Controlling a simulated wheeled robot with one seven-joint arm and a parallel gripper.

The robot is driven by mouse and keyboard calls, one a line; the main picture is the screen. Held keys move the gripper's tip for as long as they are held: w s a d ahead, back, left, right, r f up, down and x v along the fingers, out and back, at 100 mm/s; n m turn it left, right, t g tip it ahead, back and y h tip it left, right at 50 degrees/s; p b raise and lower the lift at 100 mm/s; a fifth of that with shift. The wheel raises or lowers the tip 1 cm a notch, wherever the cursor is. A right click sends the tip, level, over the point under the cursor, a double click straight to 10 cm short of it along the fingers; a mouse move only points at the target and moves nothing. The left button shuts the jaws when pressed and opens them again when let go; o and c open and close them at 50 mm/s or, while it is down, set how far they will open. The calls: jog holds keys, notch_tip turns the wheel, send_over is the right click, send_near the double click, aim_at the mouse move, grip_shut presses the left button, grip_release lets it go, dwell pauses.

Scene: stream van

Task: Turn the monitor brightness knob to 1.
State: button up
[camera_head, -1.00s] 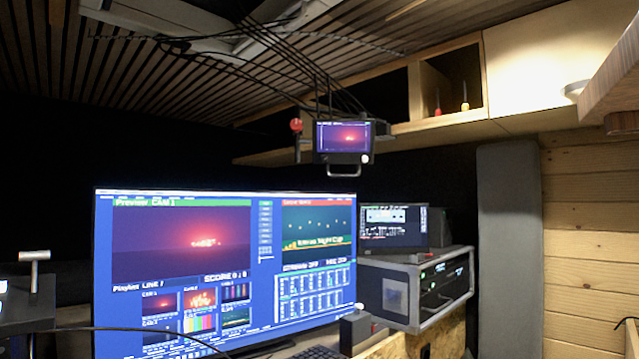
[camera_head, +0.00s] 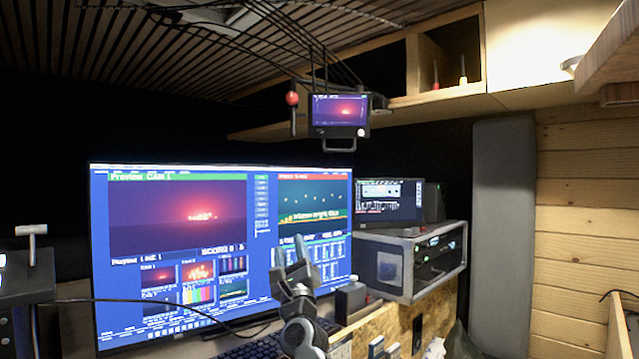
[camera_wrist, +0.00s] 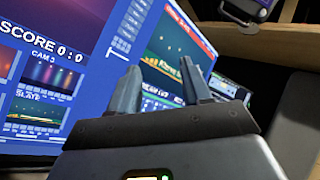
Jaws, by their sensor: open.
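A small monitor (camera_head: 338,109) with a pink and purple picture hangs below the ceiling in the head view. A small pale round knob (camera_head: 361,132) sits at its lower right corner; its setting is too small to read. Part of this monitor's casing shows at the top right of the wrist view (camera_wrist: 240,10). My gripper (camera_head: 290,247) is open and empty, pointing up in front of the large screen. It is well below and left of the small monitor, apart from it. Its two separated fingers also show in the wrist view (camera_wrist: 159,68).
The large screen (camera_head: 120,320) stands behind my gripper. A rack case (camera_head: 400,240) with a small display (camera_head: 390,203) on it stands to the right. A red ball (camera_head: 292,98) is beside the hanging monitor, with cables above. Air between my gripper and that monitor looks clear.

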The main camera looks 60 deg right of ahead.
aim_at(320, 135)
jog(key=d+r+m+g+h, duration=0.1)
jog(key=d+r+m, duration=0.3)
jog(key=r, duration=0.5)
jog(key=w+d+r+m+g+h+p, duration=0.1)
jog(key=d+r+m+g+h, duration=0.1)
jog(key=d+r, duration=0.5)
jog(key=w+d+r+m+g+h, duration=0.1)
jog(key=d+r+m, duration=0.4)
jog(key=r, duration=0.6)
jog(key=shift+w+d+r+m+g+h, duration=0.15)
jog(key=shift+m+g+h, duration=0.25)
jog(key=shift+m+h, duration=0.45)
grip_shut()
